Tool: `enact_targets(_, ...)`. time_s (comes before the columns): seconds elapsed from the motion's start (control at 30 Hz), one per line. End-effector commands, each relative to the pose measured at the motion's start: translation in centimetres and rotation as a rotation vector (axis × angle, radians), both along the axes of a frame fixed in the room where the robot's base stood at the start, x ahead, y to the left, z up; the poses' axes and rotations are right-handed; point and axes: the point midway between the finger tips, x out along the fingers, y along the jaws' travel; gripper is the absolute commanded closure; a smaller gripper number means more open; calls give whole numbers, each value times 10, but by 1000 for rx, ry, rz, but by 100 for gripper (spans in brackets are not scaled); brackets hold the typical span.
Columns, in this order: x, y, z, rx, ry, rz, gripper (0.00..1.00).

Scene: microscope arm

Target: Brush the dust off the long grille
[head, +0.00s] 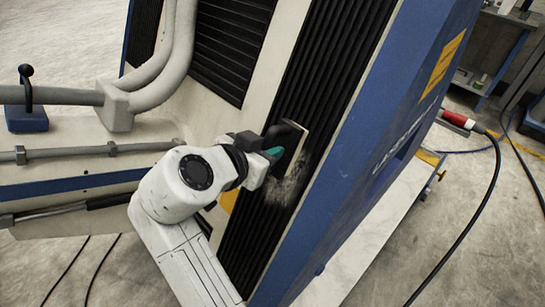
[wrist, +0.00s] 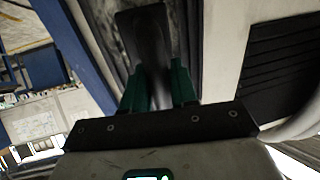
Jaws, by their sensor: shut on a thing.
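The long grille (head: 327,45) is a tall, dark, ribbed panel running up the cream and blue cabinet. A patch of grey dust (head: 285,188) lies on it near the brush, mostly below it. My gripper (head: 275,153) is shut on the handle of a black brush (head: 287,138) with a pale bristle edge, held against or very near the grille. In the wrist view the brush (wrist: 148,45) stands between my green fingers, with greyish dust showing on the grille beside it. Whether the bristles touch the grille is hard to tell.
A second dark grille (head: 230,45) sits to the left. Thick grey pipes (head: 178,50) and a blue box with a black lever (head: 27,115) are at the left. A black cable with a red connector (head: 457,119) lies at the right, with a shelf (head: 490,75) behind.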

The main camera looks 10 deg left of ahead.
Motion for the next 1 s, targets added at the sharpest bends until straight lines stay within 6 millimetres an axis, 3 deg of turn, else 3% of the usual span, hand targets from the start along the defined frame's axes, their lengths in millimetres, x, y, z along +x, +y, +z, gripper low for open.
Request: enact_targets(1.0, 33, 41, -2, 0, 0, -1, 97)
